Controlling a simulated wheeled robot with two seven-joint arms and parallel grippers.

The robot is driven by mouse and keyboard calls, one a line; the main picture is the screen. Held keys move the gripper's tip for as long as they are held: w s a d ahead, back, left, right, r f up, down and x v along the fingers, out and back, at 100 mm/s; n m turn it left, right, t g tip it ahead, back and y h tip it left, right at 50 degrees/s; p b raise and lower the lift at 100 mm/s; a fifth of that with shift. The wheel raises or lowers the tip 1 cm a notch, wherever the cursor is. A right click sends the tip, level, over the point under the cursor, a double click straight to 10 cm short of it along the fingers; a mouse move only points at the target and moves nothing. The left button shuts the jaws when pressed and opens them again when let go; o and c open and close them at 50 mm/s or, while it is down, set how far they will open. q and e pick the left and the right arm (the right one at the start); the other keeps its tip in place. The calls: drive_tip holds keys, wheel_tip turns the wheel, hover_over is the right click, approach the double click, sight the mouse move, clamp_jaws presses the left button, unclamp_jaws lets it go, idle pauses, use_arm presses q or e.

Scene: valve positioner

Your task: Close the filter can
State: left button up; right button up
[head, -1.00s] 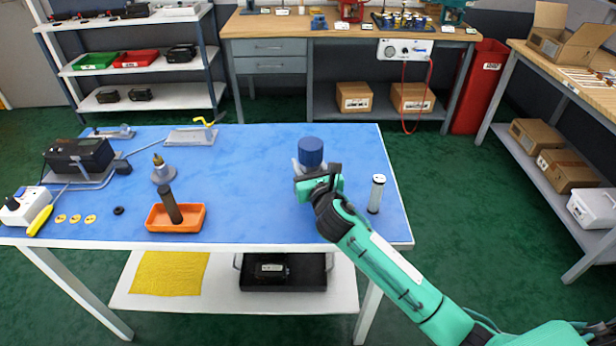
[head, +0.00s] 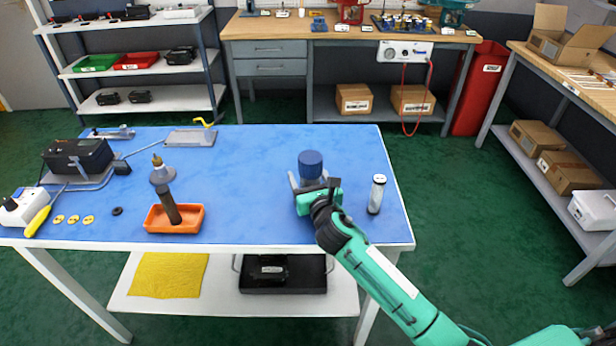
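A blue cylindrical part (head: 311,165), which looks like the filter can or its cover, is over the right half of the blue-topped table. My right gripper (head: 309,182) is at it from the front, with a grey finger showing at its left side. The gripper appears shut on this part, as the two have moved together. The hand hides its lower end and whatever is under it. A dark cylinder (head: 170,206) leans in an orange tray (head: 190,226). My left gripper is not in view.
On the table's left are a black box (head: 78,158), a white device with a yellow-handled tool (head: 38,221), small yellow discs (head: 73,219) and a brass-tipped fitting (head: 160,172). A grey plate (head: 190,138) lies at the back. The table's middle is clear.

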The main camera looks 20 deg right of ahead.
drive_tip(key=shift+r, duration=0.1)
drive_tip(key=shift+s, duration=0.3)
drive_tip(key=s, duration=0.7)
drive_tip(key=shift+d, duration=0.1)
drive_tip(key=shift+s+d, duration=0.1)
drive_tip(key=shift+s, duration=2.1)
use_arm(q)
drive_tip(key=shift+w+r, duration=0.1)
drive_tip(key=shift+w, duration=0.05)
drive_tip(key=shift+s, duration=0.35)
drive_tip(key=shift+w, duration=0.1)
